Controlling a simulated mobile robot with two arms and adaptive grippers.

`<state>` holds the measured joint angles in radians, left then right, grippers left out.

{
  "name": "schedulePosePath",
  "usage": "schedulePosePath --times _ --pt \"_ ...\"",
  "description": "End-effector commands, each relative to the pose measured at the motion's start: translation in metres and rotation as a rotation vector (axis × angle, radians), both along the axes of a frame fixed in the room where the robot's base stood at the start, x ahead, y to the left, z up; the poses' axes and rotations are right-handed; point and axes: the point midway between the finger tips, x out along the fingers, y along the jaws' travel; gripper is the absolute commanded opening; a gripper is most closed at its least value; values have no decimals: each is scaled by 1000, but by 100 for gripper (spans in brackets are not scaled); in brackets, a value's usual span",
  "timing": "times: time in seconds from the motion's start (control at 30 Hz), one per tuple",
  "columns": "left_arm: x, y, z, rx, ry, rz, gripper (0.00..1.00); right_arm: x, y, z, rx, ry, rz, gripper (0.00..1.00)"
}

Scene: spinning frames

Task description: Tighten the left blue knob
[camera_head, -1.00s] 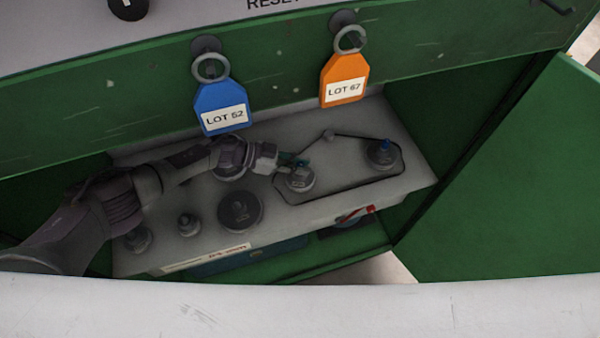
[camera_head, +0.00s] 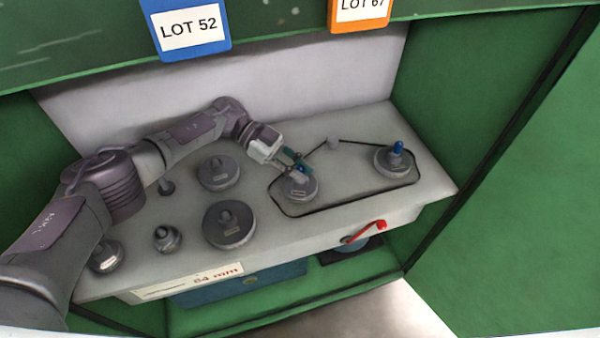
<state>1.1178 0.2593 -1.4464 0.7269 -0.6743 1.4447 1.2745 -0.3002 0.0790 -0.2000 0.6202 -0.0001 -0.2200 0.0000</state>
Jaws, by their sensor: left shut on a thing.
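The left blue knob (camera_head: 299,170) sits on top of a round grey spool (camera_head: 299,187) on the light grey bench. My left gripper (camera_head: 296,164) reaches in from the left and is shut on this knob, hiding part of it. A second blue knob (camera_head: 397,148) stands upright on another round grey spool (camera_head: 393,162) to the right, with nothing touching it. A thin dark line loops around both spools and a small post (camera_head: 333,144) behind them. My right gripper is not in view.
Several round grey pieces, including a large one (camera_head: 229,226), stand left of the spool on the bench (camera_head: 340,205). A red handle (camera_head: 366,231) sticks out below the front edge. Green walls enclose the bench; a blue tag (camera_head: 188,28) and an orange tag (camera_head: 360,12) hang above.

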Motion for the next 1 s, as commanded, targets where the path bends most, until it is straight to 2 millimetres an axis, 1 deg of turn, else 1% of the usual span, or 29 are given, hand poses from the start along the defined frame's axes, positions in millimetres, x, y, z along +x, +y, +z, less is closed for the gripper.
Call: schedulePosePath --times 0.33,0.37,0.4,0.5,0.83,0.93,1.0 --pt "-1 -1 0 -1 0 -4 0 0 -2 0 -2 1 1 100" --pt "-1 -1 0 -1 0 -4 25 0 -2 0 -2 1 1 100" --pt "-1 -1 0 -1 0 -4 32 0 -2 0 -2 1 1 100" --pt "-1 -1 0 -1 1 -3 46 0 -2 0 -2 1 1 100" --pt "1 2 1 0 0 -2 46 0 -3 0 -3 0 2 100" --pt "6 11 5 1 0 0 46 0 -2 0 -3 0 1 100" --pt "11 20 10 0 -1 0 46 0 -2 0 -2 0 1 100"
